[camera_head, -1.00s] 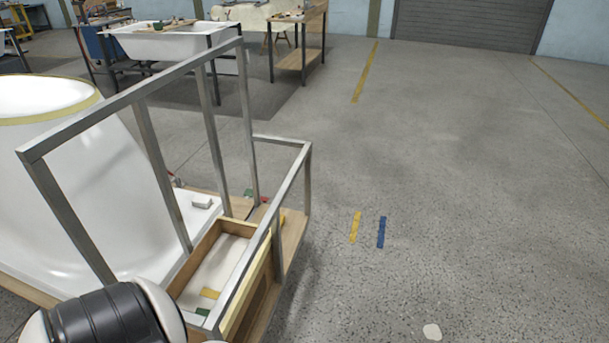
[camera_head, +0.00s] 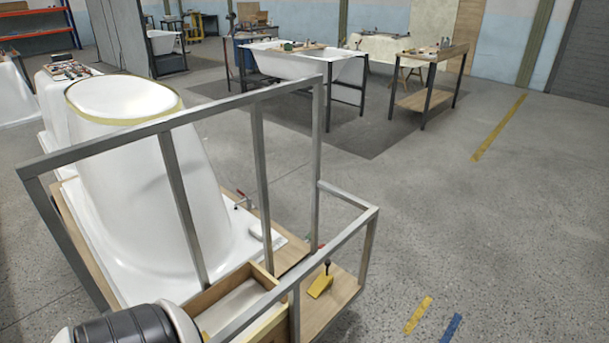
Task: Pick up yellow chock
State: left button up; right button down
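A yellow chock (camera_head: 319,287), wedge-shaped with a dark upright piece at its top, sits on the wooden deck (camera_head: 340,300) at the right end of the metal-framed cart. It shows through the frame, just beyond the slanted rail and right of the wooden box. A black and white part of my own arm shows at the bottom left. Neither of my grippers is in view.
The grey metal frame (camera_head: 180,193) stands around the near side of the cart. A wooden box (camera_head: 220,288) and a large white tub shell (camera_head: 150,190) are on the cart. Open floor lies to the right, with yellow (camera_head: 418,314) and blue (camera_head: 451,328) strips.

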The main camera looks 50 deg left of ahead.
aim_at(325, 279)
jog(key=i+u, duration=0.2)
jog(key=i, duration=0.65)
jog(key=i+l+u, duration=0.2)
jog(key=i, duration=0.65)
jog(key=j, duration=0.1)
